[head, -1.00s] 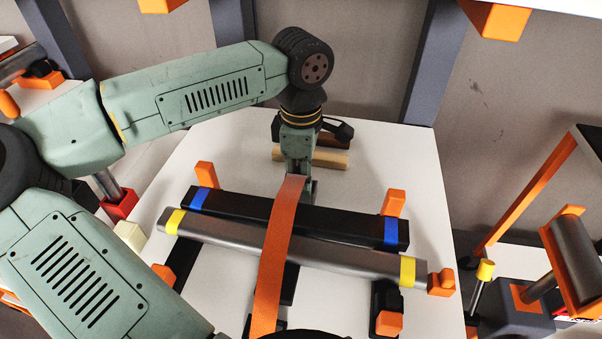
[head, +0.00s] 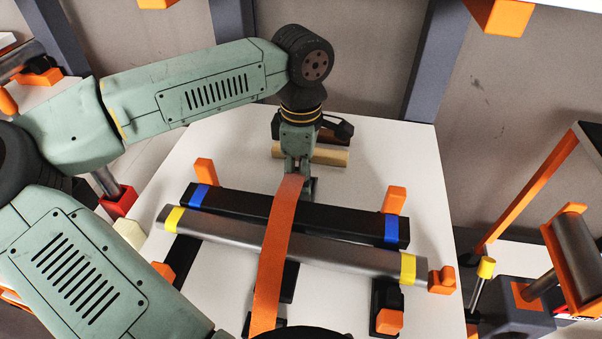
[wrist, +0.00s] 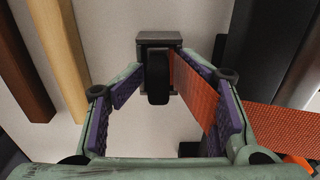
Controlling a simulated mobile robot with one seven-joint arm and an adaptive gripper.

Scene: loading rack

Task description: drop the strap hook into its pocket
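My gripper (wrist: 158,88) is open in the wrist view, its purple-padded fingers apart on both sides of a dark hook (wrist: 158,82). The hook is at a grey block (wrist: 158,38), which looks like the pocket. I cannot tell how deep the hook sits. The orange strap (wrist: 190,88) ends beside the hook and runs past the inner side of the right finger. In the head view my gripper (head: 298,170) is low over the table at the strap's far end. The strap (head: 276,245) lies across both bars. The hook is hidden there behind gripper and strap.
A black bar with blue bands (head: 340,222) and a grey bar with yellow bands (head: 340,256) lie across the white table (head: 400,160), between orange stops (head: 395,200). A pale wooden block (head: 335,158) and a brown one lie behind my gripper. The table's right side is clear.

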